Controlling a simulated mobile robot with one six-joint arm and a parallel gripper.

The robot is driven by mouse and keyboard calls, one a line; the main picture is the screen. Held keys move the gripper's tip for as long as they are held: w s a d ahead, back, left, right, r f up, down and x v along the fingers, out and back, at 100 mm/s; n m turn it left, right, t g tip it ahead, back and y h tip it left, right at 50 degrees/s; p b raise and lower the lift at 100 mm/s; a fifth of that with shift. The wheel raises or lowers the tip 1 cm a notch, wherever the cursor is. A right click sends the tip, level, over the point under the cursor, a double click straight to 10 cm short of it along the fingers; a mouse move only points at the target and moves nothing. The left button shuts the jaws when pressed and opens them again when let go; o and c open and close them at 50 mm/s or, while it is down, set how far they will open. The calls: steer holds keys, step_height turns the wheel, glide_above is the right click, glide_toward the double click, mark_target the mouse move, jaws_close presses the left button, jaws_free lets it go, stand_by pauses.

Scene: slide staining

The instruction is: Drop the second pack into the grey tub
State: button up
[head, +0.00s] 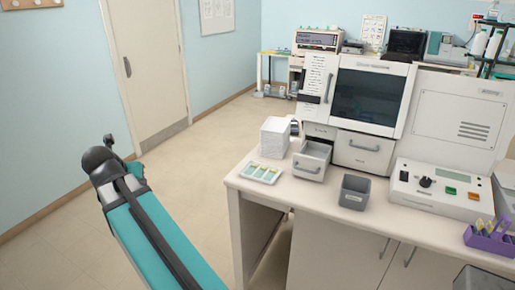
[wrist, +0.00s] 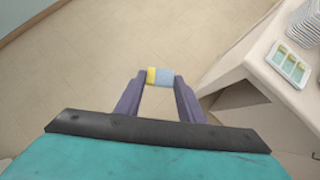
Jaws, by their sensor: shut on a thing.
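In the wrist view, my gripper (wrist: 160,80) is shut on a small pack (wrist: 163,77), light blue with a yellow end. It holds the pack out over bare floor, left of the counter. In the head view, my teal arm reaches up at the left, and the gripper and held pack cannot be made out. The grey tub (head: 353,195) is open-topped and stands on the counter, well to the right of my arm. It is not in the wrist view.
A pale tray (head: 247,174) with several small pieces lies on the counter's left end (wrist: 251,63). Behind it is a white stack (head: 274,138). An open drawer (head: 310,172) juts out left of the tub. A control box (head: 436,202) stands to the right.

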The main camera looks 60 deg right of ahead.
steer(key=s+d+m+g+h+p, duration=0.1)
steer(key=s+d+m+g+p, duration=0.2)
steer(key=s+d, duration=0.6)
steer(key=s+d+m+g, duration=0.2)
steer(key=s+d+m, duration=0.3)
steer(key=d, duration=0.9)
steer(key=s+d+m+g+h+p, duration=0.1)
steer(key=s+d+m+g+p, duration=0.2)
steer(key=s+d, duration=0.6)
steer(key=s+d+m+g+y+p, duration=0.1)
steer(key=s+d+m, duration=0.3)
steer(key=s, duration=0.7)
steer(key=s+d+r+m+g+y+p, duration=0.1)
steer(key=s+d+m, duration=0.3)
steer(key=s+d, duration=0.4)
steer(key=s+d+m+g+y+p, duration=0.1)
steer(key=s+d+m+g+y, duration=0.2)
steer(key=s, duration=1.2)
steer(key=d+m, duration=0.1)
steer(key=d, duration=0.2)
steer(key=shift+s+d+r, duration=0.3)
steer(key=shift+s+r, duration=0.05)
steer(key=shift+f, duration=0.1)
steer(key=shift+f+b, duration=2.6)
steer(key=shift+f, duration=0.35)
steer(key=o, duration=1.1)
